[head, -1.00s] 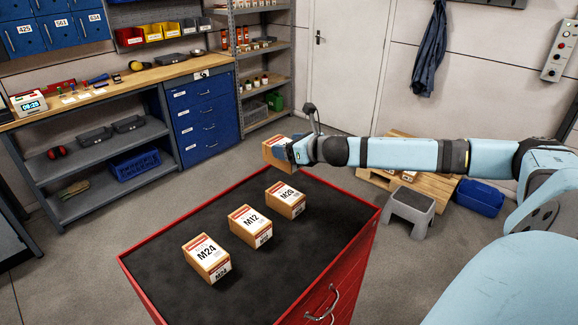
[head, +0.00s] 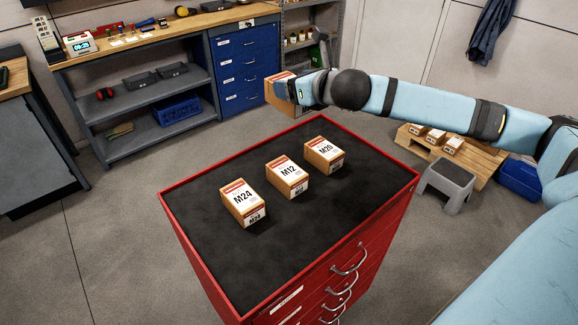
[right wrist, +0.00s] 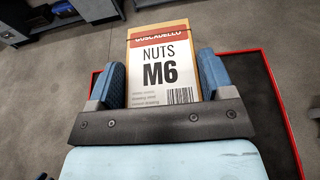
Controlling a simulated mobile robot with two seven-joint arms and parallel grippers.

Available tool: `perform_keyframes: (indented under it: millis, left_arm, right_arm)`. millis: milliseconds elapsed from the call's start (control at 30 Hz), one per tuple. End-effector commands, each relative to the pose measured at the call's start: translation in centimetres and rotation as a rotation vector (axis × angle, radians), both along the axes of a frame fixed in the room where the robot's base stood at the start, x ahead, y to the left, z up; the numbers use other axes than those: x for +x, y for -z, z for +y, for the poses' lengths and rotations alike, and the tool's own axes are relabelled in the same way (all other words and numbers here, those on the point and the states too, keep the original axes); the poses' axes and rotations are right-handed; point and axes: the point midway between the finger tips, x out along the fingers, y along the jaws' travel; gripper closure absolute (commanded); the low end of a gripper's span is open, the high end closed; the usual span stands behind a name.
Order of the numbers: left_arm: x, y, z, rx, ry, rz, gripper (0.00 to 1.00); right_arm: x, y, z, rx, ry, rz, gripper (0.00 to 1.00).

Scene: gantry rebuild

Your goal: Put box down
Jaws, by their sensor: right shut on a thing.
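My right gripper (head: 300,90) is shut on a cardboard box (head: 279,91) and holds it up beyond the far edge of the red cabinet's top. In the right wrist view the box (right wrist: 160,66) shows a white label reading NUTS M6 between the two blue fingers of the gripper (right wrist: 160,82). The red drawer cabinet (head: 230,290) has a black mat on top (head: 290,225). On it stand three boxes in a row: M24 (head: 243,203), M12 (head: 288,177) and M20 (head: 324,155).
The mat is bare in front of the row and to its right. A pallet (head: 462,160) with small boxes and a grey step stool (head: 447,184) stand on the floor at right. A workbench (head: 150,50) and blue drawers (head: 245,70) stand behind.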

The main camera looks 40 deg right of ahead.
Motion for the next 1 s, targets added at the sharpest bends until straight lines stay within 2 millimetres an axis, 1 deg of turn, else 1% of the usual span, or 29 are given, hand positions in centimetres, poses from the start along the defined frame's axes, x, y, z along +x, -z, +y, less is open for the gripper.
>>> perform_keyframes:
  millis: [33, 67, 167, 267, 500, 600, 700, 800, 1000]
  left_arm:
    - [0.0, 0.2, -0.1, -0.001, 0.001, 0.000, 0.57]
    - [0.0, 0.3, -0.1, -0.001, 0.002, 0.000, 0.57]
    - [0.0, 0.4, -0.2, -0.002, 0.003, 0.001, 0.57]
    - [0.0, 0.5, -0.2, -0.002, 0.003, 0.000, 0.57]
    - [0.1, 0.6, -0.2, -0.004, 0.003, -0.005, 0.57]
    - [0.1, 0.6, -0.2, -0.004, 0.002, -0.006, 0.57]
    - [0.1, 0.7, -0.1, -0.003, 0.002, -0.006, 0.57]
    - [0.1, 0.7, -0.1, -0.002, 0.002, -0.007, 0.57]
    - [0.1, 0.8, -0.1, -0.001, 0.001, -0.006, 0.57]
  right_arm:
    - [-0.2, -0.2, 0.9, 0.001, -0.003, -0.005, 0.65]
    - [-0.3, -0.1, 1.2, 0.001, -0.003, -0.004, 0.65]
    - [-0.4, 1.0, 1.7, -0.002, 0.000, 0.000, 0.65]
    - [-0.5, 3.3, 1.7, -0.002, -0.001, 0.003, 0.65]
    - [-0.5, 9.7, 1.7, 0.000, 0.001, 0.003, 0.65]
    - [-0.5, 12.0, 1.7, 0.000, 0.001, 0.002, 0.65]
    - [-0.5, 13.9, 1.6, -0.001, 0.001, 0.000, 0.65]
    - [-0.4, 14.9, 1.6, -0.001, 0.001, -0.002, 0.65]
    - [-0.4, 16.2, 1.6, -0.001, 0.001, -0.002, 0.65]
